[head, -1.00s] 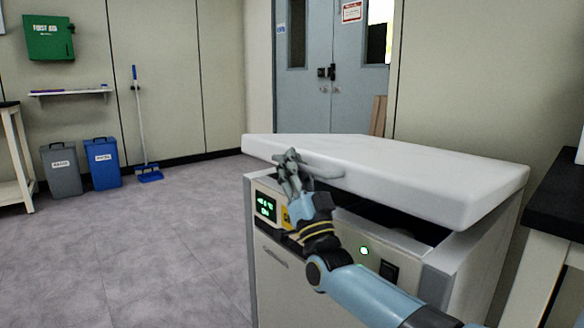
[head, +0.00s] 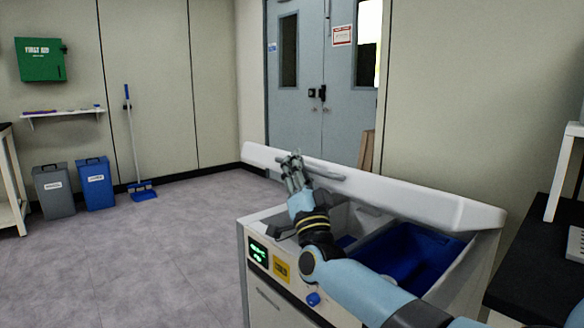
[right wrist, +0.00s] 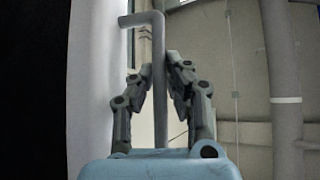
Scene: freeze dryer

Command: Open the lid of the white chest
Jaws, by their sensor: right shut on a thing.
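The white chest (head: 258,300) stands at the lower right of the head view. Its white lid (head: 425,200) is raised and tilted up, so the inside shows, with a blue bin (head: 410,258) in it. My right gripper (head: 292,164) is at the lid's grey bar handle (head: 325,172), near the handle's left end. In the right wrist view the handle (right wrist: 158,75) runs between the two fingers of my right gripper (right wrist: 154,70), which is shut on it. My left gripper is not in view.
A black-topped bench (head: 530,270) stands close to the chest's right side. Grey (head: 54,192) and blue (head: 96,185) waste bins and a broom (head: 132,140) stand by the back wall. The floor left of the chest is clear.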

